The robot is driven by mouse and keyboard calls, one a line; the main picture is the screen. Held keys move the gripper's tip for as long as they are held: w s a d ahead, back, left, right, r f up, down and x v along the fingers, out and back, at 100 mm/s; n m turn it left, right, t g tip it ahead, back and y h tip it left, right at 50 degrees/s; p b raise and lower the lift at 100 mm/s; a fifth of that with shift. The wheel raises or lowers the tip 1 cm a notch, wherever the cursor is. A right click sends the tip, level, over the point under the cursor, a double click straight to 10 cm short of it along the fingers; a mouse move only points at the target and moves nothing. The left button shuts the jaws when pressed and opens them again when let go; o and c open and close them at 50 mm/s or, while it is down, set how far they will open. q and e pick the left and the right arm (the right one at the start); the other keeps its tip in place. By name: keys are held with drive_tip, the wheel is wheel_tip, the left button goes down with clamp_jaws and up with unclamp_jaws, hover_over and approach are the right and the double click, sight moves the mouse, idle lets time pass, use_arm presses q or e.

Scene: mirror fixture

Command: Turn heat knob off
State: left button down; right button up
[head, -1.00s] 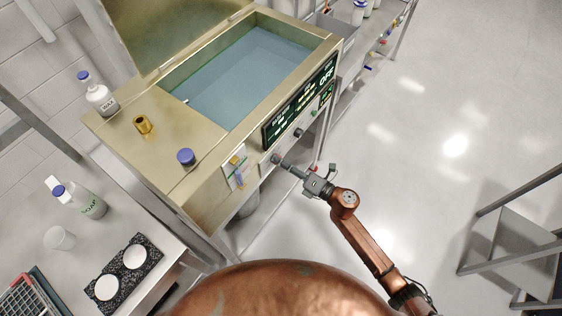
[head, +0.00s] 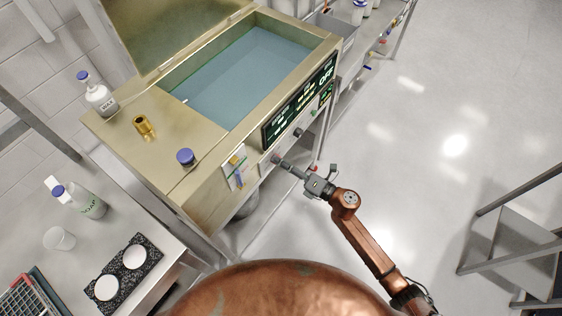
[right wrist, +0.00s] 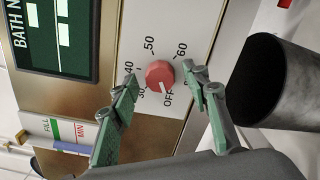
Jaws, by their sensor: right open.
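The heat knob (right wrist: 157,71) is a round red dial on the bath's pale front panel in the right wrist view. Marks 30, 40, 50, 60 and OFF ring it. Its white pointer mark faces the OFF side. My right gripper (right wrist: 160,76) is open, with one fingertip on each side of the knob; I cannot tell whether they touch it. In the head view my right gripper (head: 279,160) is at the bath's front panel and hides the knob. My left gripper is not in view.
The open water bath (head: 240,75) has a lit display (head: 300,100) above the knob. A dark cylindrical bin (right wrist: 275,80) stands close to the right finger in the right wrist view. A blue-capped bottle (head: 98,97) stands on the bath's top.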

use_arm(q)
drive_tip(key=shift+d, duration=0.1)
use_arm(e)
drive_tip(key=v, duration=1.1)
drive_tip(key=shift+s+d, duration=0.15)
drive_tip(key=shift+d, duration=0.1)
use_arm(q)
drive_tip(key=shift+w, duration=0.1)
